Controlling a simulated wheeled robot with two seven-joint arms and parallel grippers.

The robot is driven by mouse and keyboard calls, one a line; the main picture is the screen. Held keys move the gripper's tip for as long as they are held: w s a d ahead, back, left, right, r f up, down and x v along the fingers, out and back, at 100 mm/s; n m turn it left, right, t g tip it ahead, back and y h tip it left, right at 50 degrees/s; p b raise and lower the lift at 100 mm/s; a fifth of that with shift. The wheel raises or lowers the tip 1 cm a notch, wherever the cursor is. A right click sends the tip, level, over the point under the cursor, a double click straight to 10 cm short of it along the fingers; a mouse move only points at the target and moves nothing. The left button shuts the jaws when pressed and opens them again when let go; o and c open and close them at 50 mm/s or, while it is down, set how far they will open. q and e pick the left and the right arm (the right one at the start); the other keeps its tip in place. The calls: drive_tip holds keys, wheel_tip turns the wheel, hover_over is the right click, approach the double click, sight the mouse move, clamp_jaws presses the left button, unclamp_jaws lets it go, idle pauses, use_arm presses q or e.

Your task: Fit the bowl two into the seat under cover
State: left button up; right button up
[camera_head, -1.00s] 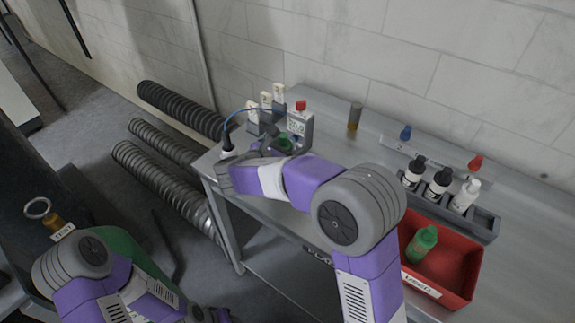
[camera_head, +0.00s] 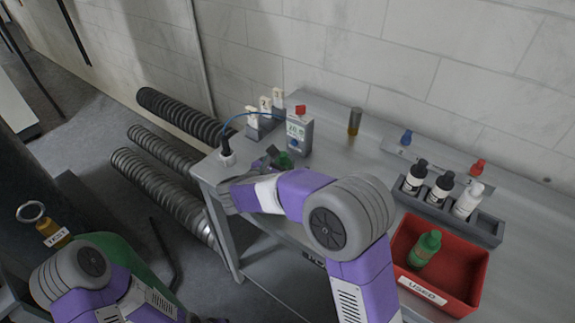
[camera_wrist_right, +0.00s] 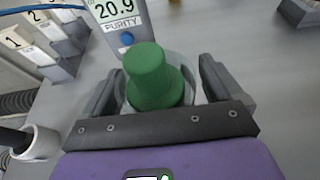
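My right gripper (camera_wrist_right: 160,85) shows best in the wrist view, with its two dark fingers apart on either side of a green knob-like piece (camera_wrist_right: 152,75). A greyish, see-through rim shows around that piece; it may be a bowl, but I cannot tell if it is bowl two. Gaps show between the green piece and the fingers. In the head view the same green piece (camera_head: 286,160) is beside the gripper (camera_head: 272,158), low over the table. Numbered grey holders with white tops (camera_head: 265,108) stand behind, one marked 2 (camera_wrist_right: 36,17). I cannot make out a seat under a cover. My left gripper is out of view.
A meter reading 20.9 PURITY (camera_head: 299,136) stands close behind the gripper. A white socket with a black plug (camera_head: 227,156) is at the table's left edge. A bottle rack (camera_head: 487,228) and red USED bin (camera_head: 476,268) are to the right. Bare table lies between.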

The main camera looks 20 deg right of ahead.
drive_tip(key=shift+r, duration=0.25)
drive_tip(key=p+v, duration=0.2)
drive_tip(key=v, duration=1)
drive_tip(key=shift+p, duration=0.4)
drive_tip(key=shift+f, duration=0.1)
